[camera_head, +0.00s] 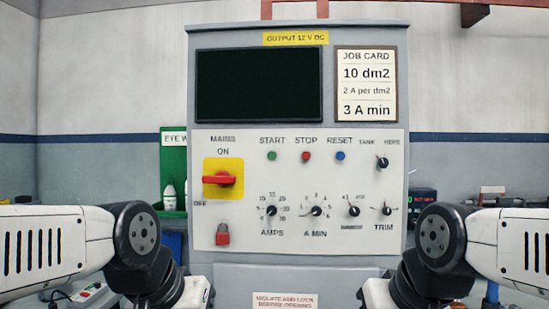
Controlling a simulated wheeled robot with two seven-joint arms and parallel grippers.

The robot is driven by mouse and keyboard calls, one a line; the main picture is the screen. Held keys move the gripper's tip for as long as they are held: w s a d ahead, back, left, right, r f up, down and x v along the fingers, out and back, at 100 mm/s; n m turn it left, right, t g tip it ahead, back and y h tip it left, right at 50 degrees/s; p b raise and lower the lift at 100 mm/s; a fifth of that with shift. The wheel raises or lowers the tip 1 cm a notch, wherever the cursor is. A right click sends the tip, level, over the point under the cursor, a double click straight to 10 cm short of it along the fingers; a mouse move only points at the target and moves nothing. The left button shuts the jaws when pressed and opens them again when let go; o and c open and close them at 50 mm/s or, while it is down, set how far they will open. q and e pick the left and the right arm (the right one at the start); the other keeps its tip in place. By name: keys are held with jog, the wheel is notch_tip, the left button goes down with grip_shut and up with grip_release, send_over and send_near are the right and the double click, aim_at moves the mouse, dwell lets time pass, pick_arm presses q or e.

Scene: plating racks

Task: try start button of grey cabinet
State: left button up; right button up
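The grey cabinet (300,26) stands upright straight ahead, facing me. Its green start button (272,156) sits on the white panel (250,215) under the word START, left of the red stop button (306,156) and the blue reset button (340,156). The dark screen (258,86) above shows nothing lit. The red mains switch handle (219,180) on its yellow plate lies horizontal. Both my arms show at the lower left and lower right, apart from the panel. Neither gripper is in the picture.
A red padlock (222,234) hangs at the panel's lower left. Several black knobs line the lower panel. A job card (366,85) is fixed at the upper right. A green eye-wash board (173,170) stands behind at left. The space before the buttons is clear.

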pick_arm(q)
grip_shut()
dwell(1.4)
